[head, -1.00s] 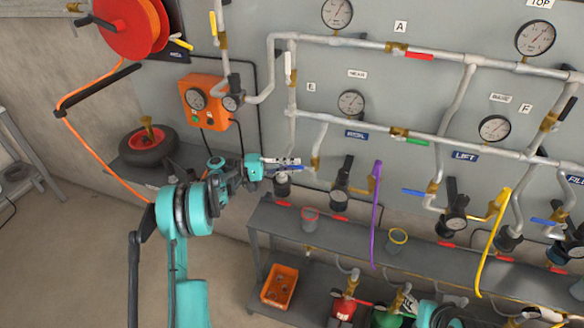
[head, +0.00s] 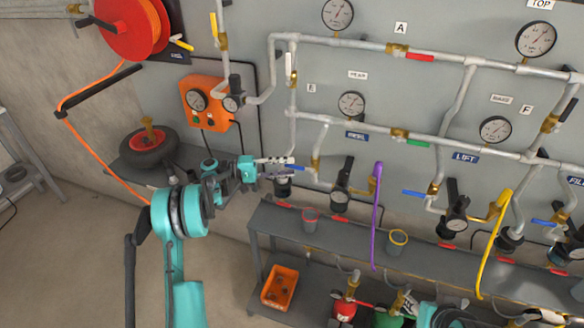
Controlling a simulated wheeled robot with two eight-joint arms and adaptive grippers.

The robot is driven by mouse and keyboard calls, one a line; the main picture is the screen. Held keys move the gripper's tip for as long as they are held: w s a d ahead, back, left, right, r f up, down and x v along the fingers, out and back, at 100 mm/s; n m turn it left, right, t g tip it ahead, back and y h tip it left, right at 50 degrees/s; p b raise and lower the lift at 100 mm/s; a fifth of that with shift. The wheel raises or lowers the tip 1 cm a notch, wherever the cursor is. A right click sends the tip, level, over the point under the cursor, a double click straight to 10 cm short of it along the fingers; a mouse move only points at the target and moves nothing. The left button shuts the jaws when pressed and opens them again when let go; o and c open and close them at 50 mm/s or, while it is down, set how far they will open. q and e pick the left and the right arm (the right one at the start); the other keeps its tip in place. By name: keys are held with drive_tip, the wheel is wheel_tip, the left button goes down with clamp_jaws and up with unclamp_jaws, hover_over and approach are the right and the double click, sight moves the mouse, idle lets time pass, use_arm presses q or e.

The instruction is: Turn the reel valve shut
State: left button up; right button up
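A brass valve (head: 316,164) with a blue lever (head: 297,168) sits on a drop pipe below a blurred blue label (head: 357,135), whose word I cannot read surely. I cannot tell for certain that this is the reel valve. My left gripper (head: 279,167) is just left of the lever, fingers spread and pointing right, with nothing seen between them. The fingers overlap the lever's left end in view; contact is unclear. The orange hose reel (head: 130,28) hangs at top left, with a yellow-handled valve (head: 182,43) beside it. My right gripper is out of view.
An orange control box (head: 209,101) is on the wall above my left arm. An orange bin (head: 280,287) is on the lower shelf.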

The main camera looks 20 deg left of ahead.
use_arm(q)
drive_tip(key=v, duration=0.9)
drive_tip(key=shift+s+a, duration=0.15)
drive_tip(key=shift+a, duration=0.15)
drive_tip(key=s+d+r+g+y, duration=0.1)
drive_tip(key=s+d+r+y, duration=0.25)
drive_tip(key=d, duration=0.45)
drive_tip(key=s+d+r+y, duration=0.3)
drive_tip(key=s+d+y, duration=0.2)
drive_tip(key=d, duration=0.3)
drive_tip(key=s+f+m+t+y, duration=0.1)
drive_tip(key=s+y, duration=0.3)
drive_tip(key=s, duration=0.7)
drive_tip(key=s+f+m+t+y, duration=0.1)
drive_tip(key=s+f+m+y, duration=0.2)
drive_tip(key=s, duration=0.9)
drive_tip(key=shift+s+f+y, duration=0.15)
drive_tip(key=shift+f+y, duration=0.65)
drive_tip(key=shift+y, duration=0.05)
